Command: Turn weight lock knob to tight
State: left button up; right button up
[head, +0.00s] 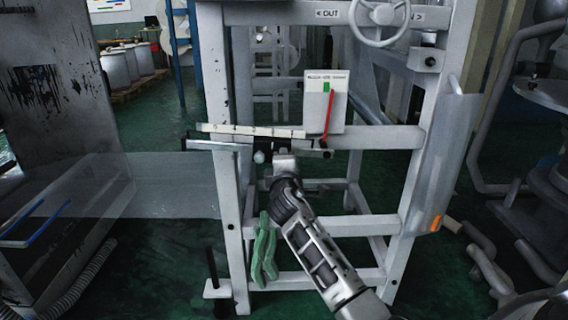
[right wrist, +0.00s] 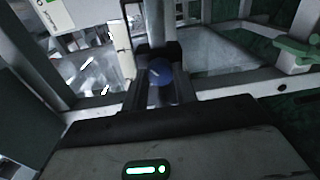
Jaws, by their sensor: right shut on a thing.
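The weight lock knob shows in the right wrist view as a round blue-grey knob (right wrist: 160,73) with a short pale line on its face. It sits between the two dark fingers of my right gripper (right wrist: 160,88), which is shut on it. In the head view my right gripper (head: 283,165) is just below the scale beam (head: 250,131), and the knob is hard to make out there. A small pale rounded piece (head: 259,157) hangs under the beam just left of the gripper. My left gripper is not in view.
A pale box (head: 325,107) with a green mark and a red lever (head: 328,113) stands behind the beam. A handwheel (head: 381,20) is above on the white frame (head: 405,190). Green gloves (head: 264,250) hang below. A clear panel (head: 75,205) is at left.

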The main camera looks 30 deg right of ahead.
jog(key=shift+a, duration=0.1)
jog(key=o, duration=1)
jog(key=shift+c, duration=0.2)
jog(key=v, duration=1.6)
jog(key=shift+p, duration=0.45)
jog(key=shift+f, duration=0.1)
